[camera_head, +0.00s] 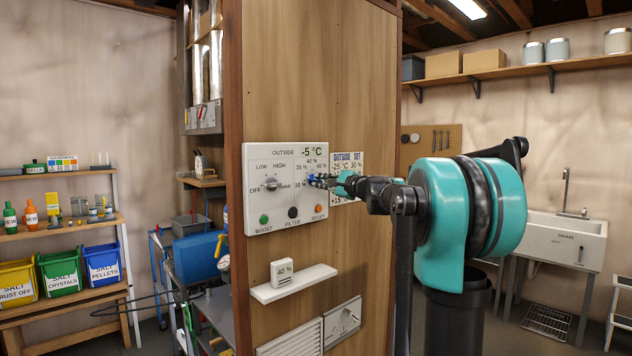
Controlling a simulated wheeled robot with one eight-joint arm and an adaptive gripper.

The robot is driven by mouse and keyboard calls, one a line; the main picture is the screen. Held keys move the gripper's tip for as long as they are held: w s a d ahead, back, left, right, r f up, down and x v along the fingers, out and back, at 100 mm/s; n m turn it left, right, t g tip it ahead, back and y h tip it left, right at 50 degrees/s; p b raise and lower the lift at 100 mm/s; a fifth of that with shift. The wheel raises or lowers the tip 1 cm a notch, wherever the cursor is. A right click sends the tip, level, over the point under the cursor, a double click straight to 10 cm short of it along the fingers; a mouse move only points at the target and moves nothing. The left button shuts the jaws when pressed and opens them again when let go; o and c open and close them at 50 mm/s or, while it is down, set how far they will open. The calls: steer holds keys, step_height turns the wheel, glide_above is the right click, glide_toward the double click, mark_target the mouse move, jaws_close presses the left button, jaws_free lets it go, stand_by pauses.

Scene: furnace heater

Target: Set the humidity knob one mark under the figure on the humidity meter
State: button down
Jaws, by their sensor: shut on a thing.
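The white control panel (262,218) is on the wooden wall, with an "OUTSIDE -5 °C" readout (312,152) at its top. The humidity knob is at the panel's right, largely hidden by my gripper (319,181), which is shut on it. Percent marks around it include 35 %, 40 % and 45 %; the pointer cannot be seen. The humidity meter (283,273) is a small white box reading 40 %, on a white shelf (292,286) below the panel.
A mode knob (271,184) is on the panel's left, with several coloured buttons below. An "OUTSIDE SET" chart (347,160) hangs right of the panel, partly behind my arm. A vent grille (292,338) and a switch plate (343,322) are below the shelf.

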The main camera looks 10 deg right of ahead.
steer(key=m, duration=0.4)
steer(key=c, duration=1.4)
jaws_free()
steer(key=shift+c, duration=0.2)
steer(key=v, duration=0.7)
